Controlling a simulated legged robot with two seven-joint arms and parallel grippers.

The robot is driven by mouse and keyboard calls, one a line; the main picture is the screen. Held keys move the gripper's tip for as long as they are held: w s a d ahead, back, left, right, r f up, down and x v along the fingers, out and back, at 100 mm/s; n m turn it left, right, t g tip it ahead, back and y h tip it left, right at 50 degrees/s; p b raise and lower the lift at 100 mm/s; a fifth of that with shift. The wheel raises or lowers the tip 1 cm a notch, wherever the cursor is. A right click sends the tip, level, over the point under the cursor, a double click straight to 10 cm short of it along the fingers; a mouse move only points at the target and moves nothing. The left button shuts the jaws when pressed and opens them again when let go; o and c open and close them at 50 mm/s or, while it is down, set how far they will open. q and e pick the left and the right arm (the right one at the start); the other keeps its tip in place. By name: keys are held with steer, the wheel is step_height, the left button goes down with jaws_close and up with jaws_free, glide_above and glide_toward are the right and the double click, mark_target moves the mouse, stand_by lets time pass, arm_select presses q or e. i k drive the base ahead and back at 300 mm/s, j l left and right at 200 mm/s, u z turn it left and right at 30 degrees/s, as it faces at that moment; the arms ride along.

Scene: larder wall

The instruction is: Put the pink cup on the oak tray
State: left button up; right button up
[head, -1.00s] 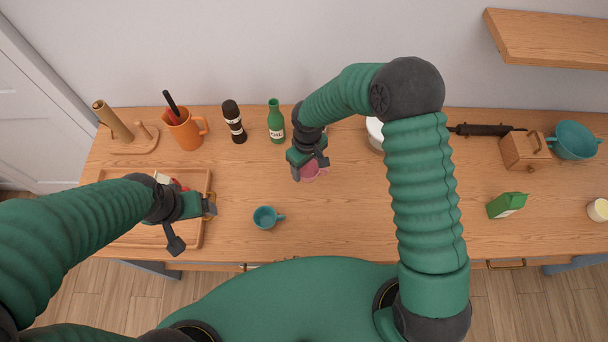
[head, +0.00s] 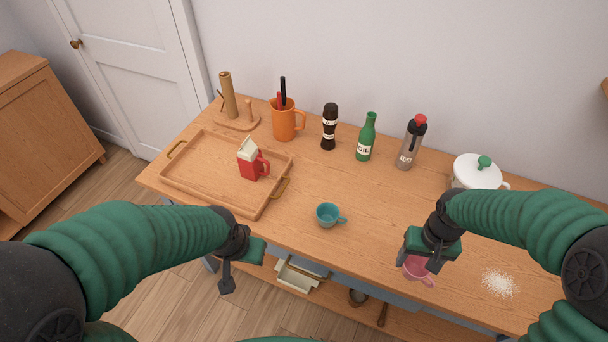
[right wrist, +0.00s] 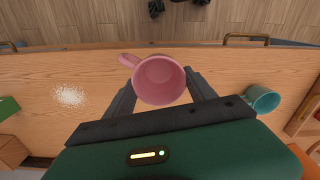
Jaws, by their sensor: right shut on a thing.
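The pink cup (head: 415,268) is in my right gripper (head: 428,258), which is shut on it near the table's front edge. In the right wrist view the cup (right wrist: 160,80) sits between the two dark fingers, its opening toward the camera and its handle to the left. It appears held above the table. The oak tray (head: 205,190) lies at the table's left end, with brass-coloured handles.
A teal cup (head: 328,214) stands between the tray and my right gripper. An orange mug (head: 286,122), pepper mill (head: 329,128), green bottle (head: 366,138) and grey bottle (head: 410,145) line the back. A white pot (head: 477,172) and spilled white powder (head: 499,284) are at right. The tray's left part is bare.

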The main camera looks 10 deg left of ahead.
mark_target(213, 153)
steer(key=j+u, duration=0.2)
steer(key=u, duration=0.2)
steer(key=i+j+u, duration=0.1)
steer(key=u, duration=0.35)
steer(key=i+j+u, duration=0.1)
steer(key=u, duration=0.3)
